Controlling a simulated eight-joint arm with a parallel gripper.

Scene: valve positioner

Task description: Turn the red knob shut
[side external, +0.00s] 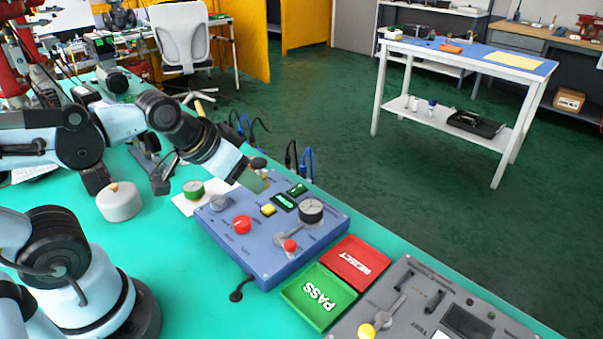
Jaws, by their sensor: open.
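A blue control box (265,262) sits on the green bench. A round red knob (242,224) is on the left part of its top. A smaller red knob (290,245) sits on a grey lever (300,233) near the box's front; I cannot tell which of the two the task means. My gripper (257,182) is open, above the box's back left part, behind and apart from both red knobs. Its fingers are small in the picture and I see nothing held. Part of the box's back is hidden behind it.
The box also bears a round gauge (311,210), a yellow button (268,210) and a green display (284,201). A red REJECT tray (378,248) and a green PASS tray (290,292) lie to its right. A white cylinder (119,203) stands left.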

